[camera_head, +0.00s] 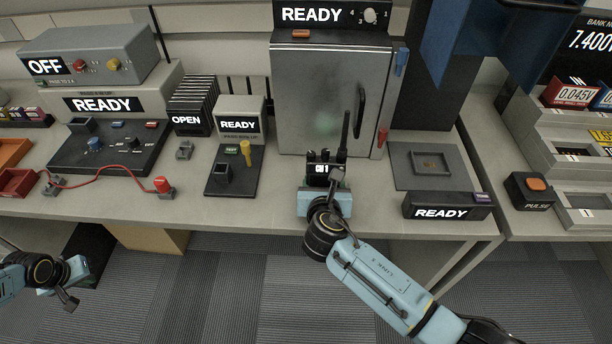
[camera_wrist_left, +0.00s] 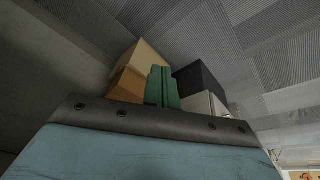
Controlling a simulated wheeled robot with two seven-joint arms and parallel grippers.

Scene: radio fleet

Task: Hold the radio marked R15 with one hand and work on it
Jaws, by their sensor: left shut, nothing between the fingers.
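A black handheld radio (camera_head: 318,169) with a stub antenna and a small lit display reading CH 1 is upright in front of the grey cabinet. No R15 mark is readable on it. My right gripper (camera_head: 325,186) is closed around its lower part at the table's front edge; the fingertips are mostly hidden. My left gripper (camera_head: 67,297) is shut and empty, low in front of the table at the left, well apart from the radio.
The grey cabinet (camera_head: 325,90) stands behind the radio. To its left are a READY stand (camera_head: 240,121) and a bench unit with a red cable (camera_head: 110,170). To its right is a tray (camera_head: 430,163) with a READY display. A cardboard box (camera_head: 150,240) is under the table.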

